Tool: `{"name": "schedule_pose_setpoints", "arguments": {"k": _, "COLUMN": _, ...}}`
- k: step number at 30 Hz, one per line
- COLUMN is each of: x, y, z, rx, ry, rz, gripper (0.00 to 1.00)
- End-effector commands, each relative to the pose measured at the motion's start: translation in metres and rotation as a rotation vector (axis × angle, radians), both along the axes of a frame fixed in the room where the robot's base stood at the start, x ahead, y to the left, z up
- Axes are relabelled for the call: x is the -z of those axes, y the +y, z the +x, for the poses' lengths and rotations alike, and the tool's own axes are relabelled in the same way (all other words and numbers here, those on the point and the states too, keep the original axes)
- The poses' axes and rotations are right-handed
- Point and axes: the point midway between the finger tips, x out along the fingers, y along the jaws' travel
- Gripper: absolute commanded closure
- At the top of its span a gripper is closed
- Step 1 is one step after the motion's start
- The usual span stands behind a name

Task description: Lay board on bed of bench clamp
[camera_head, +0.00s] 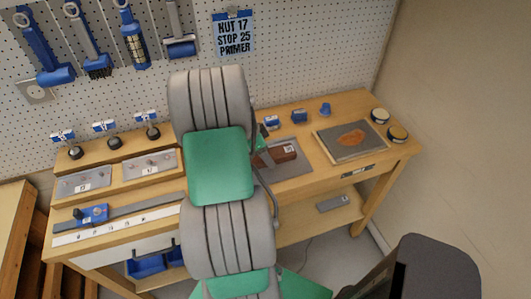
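A reddish-brown block (284,153) with a small white label, which looks like the board, lies on a grey mat (297,168) at the bench's middle right. Its left end is hidden behind my arm. A long grey bar with a blue block (94,214) on it lies at the bench's left front; it may be the bench clamp, but I cannot tell for sure. My gripper is not clearly visible; my grey and green arm covers the middle of the bench. A small dark and green part shows beside the block's left end, and I cannot tell what it is.
Two grey plates (150,165) lie on a wooden step at left, with several small stands behind. Tools hang on the pegboard (300,50). A grey item (333,203) lies on the lower shelf.

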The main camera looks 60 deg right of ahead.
Motion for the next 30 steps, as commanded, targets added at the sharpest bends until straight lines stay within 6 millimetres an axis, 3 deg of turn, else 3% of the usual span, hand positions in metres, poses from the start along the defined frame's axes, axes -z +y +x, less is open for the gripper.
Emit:
{"name": "schedule_pose_setpoints", "arguments": {"k": 13, "x": -0.092, "y": 0.026, "z": 0.028, "rx": -0.002, "ry": -0.002, "rz": -0.003, "gripper": 0.26}}
{"name": "schedule_pose_setpoints", "arguments": {"k": 20, "x": -0.112, "y": 0.033, "z": 0.033, "rx": -0.001, "ry": 0.0, "rz": 0.0, "gripper": 0.26}}
{"name": "schedule_pose_setpoints", "arguments": {"k": 23, "x": -0.118, "y": 0.044, "z": 0.046, "rx": -0.083, "ry": -0.007, "rz": 0.009, "gripper": 0.26}}
{"name": "schedule_pose_setpoints", "arguments": {"k": 26, "x": -0.133, "y": 0.086, "z": 0.086, "rx": -0.37, "ry": -0.019, "rz": 0.04, "gripper": 0.26}}
{"name": "schedule_pose_setpoints", "arguments": {"k": 29, "x": -0.151, "y": 0.169, "z": 0.132, "rx": -0.857, "ry": -0.025, "rz": 0.081, "gripper": 0.26}}
{"name": "schedule_pose_setpoints", "arguments": {"k": 30, "x": -0.156, "y": 0.21, "z": 0.146, "rx": -1.078, "ry": -0.023, "rz": 0.093, "gripper": 0.26}}
